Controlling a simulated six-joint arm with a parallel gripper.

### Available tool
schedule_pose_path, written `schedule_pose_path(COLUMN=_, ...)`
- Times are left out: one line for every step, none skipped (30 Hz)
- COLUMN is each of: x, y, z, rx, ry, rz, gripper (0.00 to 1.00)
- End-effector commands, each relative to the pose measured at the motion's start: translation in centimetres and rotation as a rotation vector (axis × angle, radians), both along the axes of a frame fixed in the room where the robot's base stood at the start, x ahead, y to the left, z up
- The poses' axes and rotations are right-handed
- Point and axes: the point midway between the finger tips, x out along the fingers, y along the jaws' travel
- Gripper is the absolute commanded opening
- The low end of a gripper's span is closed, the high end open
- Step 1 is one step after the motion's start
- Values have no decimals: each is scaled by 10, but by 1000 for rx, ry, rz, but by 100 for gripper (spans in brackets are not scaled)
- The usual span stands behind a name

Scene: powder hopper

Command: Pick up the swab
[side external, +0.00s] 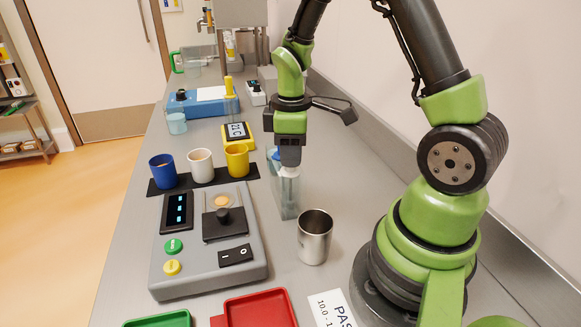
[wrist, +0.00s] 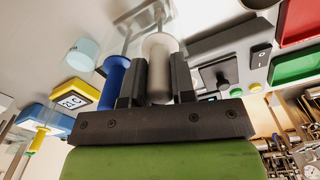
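My gripper (side external: 290,158) points down over a clear holder (side external: 286,200) on the bench. In the wrist view its two dark fingers (wrist: 158,85) are close together on either side of a white handle (wrist: 159,72), with no gap visible; they look shut on it. This white-handled tool appears to be the swab; its lower end is hard to make out. Its pale collar (side external: 289,171) shows just under the fingers, at the holder's top. I cannot tell whether it is raised. A blue handle (wrist: 115,78) stands beside the left finger.
A steel cup (side external: 314,238) stands in front of the holder. A grey control box (side external: 208,250) and blue, white and yellow cups (side external: 200,166) are to the left. A yellow scale (side external: 238,133) is behind. Red (side external: 260,308) and green (side external: 160,319) trays lie in front.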

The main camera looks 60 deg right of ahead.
Motion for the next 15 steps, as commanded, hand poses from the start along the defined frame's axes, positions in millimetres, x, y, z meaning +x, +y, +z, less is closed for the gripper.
schedule_pose_path(x=0, y=0, z=0, rx=0, ry=0, rz=0, gripper=7)
schedule_pose_path(x=0, y=0, z=0, rx=0, ry=0, rz=0, gripper=7)
schedule_pose_path(x=0, y=0, z=0, rx=0, ry=0, rz=0, gripper=7)
schedule_pose_path(x=0, y=0, z=0, rx=0, ry=0, rz=0, gripper=7)
schedule_pose_path(x=0, y=0, z=0, rx=0, ry=0, rz=0, gripper=7)
schedule_pose_path(x=0, y=0, z=0, rx=0, ry=0, rz=0, gripper=7)
schedule_pose_path(x=0, y=0, z=0, rx=0, ry=0, rz=0, gripper=7)
schedule_pose_path(x=0, y=0, z=0, rx=0, ry=0, rz=0, gripper=7)
schedule_pose_path(x=0, y=0, z=0, rx=-1, ry=0, rz=0, gripper=7)
schedule_pose_path(x=0, y=0, z=1, rx=0, ry=-1, rz=0, gripper=7)
schedule_pose_path(x=0, y=0, z=2, rx=0, ry=-1, rz=0, gripper=7)
schedule_pose_path(x=1, y=0, z=3, rx=-1, ry=-3, rz=1, gripper=7)
schedule_pose_path(x=1, y=0, z=5, rx=-2, ry=-3, rz=1, gripper=7)
schedule_pose_path(x=1, y=0, z=6, rx=-2, ry=-3, rz=0, gripper=7)
schedule_pose_path(x=1, y=0, z=10, rx=-2, ry=-3, rz=0, gripper=7)
